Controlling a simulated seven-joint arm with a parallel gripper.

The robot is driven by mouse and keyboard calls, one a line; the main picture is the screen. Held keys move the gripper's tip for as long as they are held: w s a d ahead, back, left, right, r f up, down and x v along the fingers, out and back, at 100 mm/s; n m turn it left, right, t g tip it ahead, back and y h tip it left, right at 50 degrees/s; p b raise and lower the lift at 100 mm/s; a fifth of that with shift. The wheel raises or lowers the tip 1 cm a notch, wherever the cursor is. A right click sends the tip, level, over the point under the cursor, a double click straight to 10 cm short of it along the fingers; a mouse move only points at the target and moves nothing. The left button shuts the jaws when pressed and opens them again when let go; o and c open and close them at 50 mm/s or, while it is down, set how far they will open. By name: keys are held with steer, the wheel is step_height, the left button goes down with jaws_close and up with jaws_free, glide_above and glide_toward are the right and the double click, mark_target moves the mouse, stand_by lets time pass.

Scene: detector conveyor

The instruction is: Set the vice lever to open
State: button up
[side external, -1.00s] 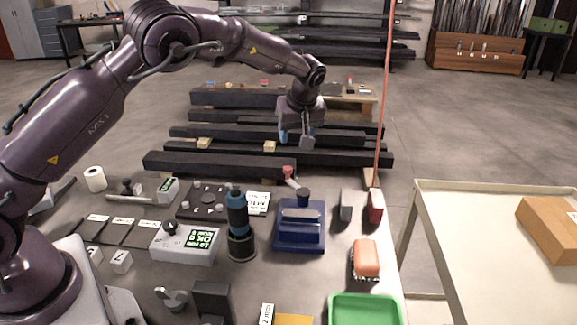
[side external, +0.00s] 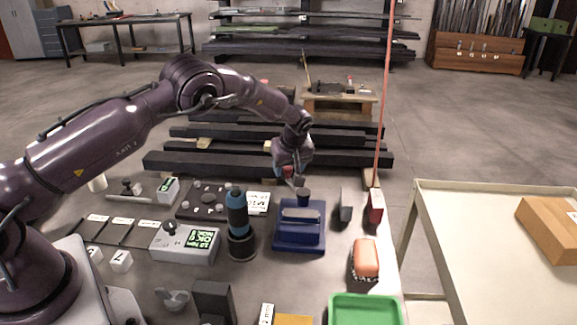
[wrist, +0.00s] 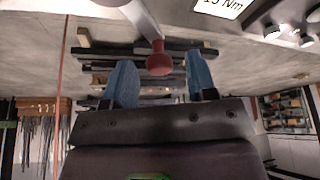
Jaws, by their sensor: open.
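The blue vice (side external: 299,238) stands on the bench in the side view, with a dark round part on top. Its pale lever rises toward the back left and is largely covered by my gripper there. In the wrist view the pale lever shaft (wrist: 141,18) ends in a red knob (wrist: 159,62). My gripper (side external: 291,178) is just above and behind the vice, pointing down. In the wrist view its two blue fingers are apart, one on each side of the knob, with gaps showing on both sides.
A blue-and-black cylinder (side external: 238,220) stands left of the vice. A grey block (side external: 346,205) and a red block (side external: 375,207) stand to its right. A white label card (side external: 258,203) lies behind left. A thin red upright pole (side external: 383,100) rises at the back right.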

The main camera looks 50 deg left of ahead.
jaws_close()
steer(key=shift+w, duration=0.1)
stand_by(0.3)
steer(key=w+m, duration=0.1)
steer(key=m+t, duration=0.1)
steer(key=m, duration=0.1)
steer(key=shift+w+d+m+h, duration=0.2)
steer(key=shift+w+m+h, duration=0.1)
steer(key=shift+w, duration=0.1)
steer(key=m, duration=0.1)
steer(key=w+d+m+t+h, duration=0.1)
steer(key=m, duration=0.1)
steer(key=w+m, duration=0.1)
steer(key=shift+w+d, duration=0.1)
steer(key=shift+d, duration=0.15)
steer(key=d+m+h, duration=0.1)
steer(key=m, duration=0.1)
steer(key=w+m+t, duration=0.1)
steer(key=m, duration=0.1)
steer(key=shift+w+d+h, duration=0.1)
steer(key=shift+d+h, duration=0.25)
steer(key=shift+h, duration=0.05)
steer(key=shift+w+d+m+h, duration=0.15)
steer(key=shift+d+m+h, duration=0.35)
steer(key=shift+m, duration=0.55)
steer(key=shift+w+d+m+h, duration=0.15)
steer(key=shift+d+m+h, duration=0.15)
steer(key=shift+d+m, duration=0.55)
steer(key=shift+a+m, duration=0.1)
steer(key=shift+m, duration=0.2)
